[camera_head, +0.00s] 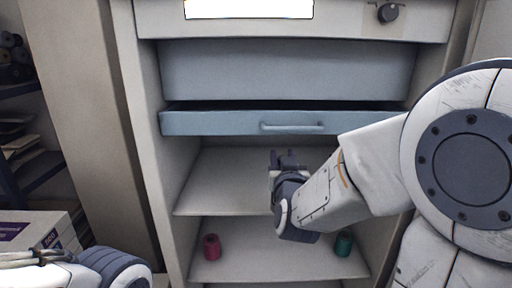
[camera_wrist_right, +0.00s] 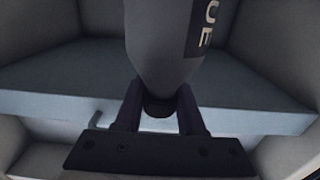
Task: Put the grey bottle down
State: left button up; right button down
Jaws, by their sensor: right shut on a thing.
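In the right wrist view a grey bottle (camera_wrist_right: 160,45) with a dark label and pale letters fills the top middle. Its narrowed dark end lies between the two fingers of my right gripper (camera_wrist_right: 160,112), which is shut on it. In the head view my right gripper (camera_head: 287,160) reaches into the open cabinet, in front of the upper shelf and just below the drawer. I cannot make out the bottle there. My left arm shows at the lower left, but its gripper fingers are out of view.
The blue drawer (camera_head: 215,123) sticks out above the gripper, with a bar handle (camera_head: 292,126). The upper shelf (camera_head: 225,180) has bare room on the left. A red spool-like item (camera_head: 212,247) and a teal one (camera_head: 343,243) stand on the lower shelf (camera_head: 275,255).

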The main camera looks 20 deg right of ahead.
jog(key=f+p+x, duration=0.3)
jog(key=p+x, duration=0.3)
jog(key=x, duration=1)
jog(key=shift+w+p, duration=0.2)
jog(key=shift+p, duration=0.15)
jog(key=shift+f, duration=0.2)
jog(key=shift+f, duration=0.15)
jog(key=c, duration=0.5)
grip_release()
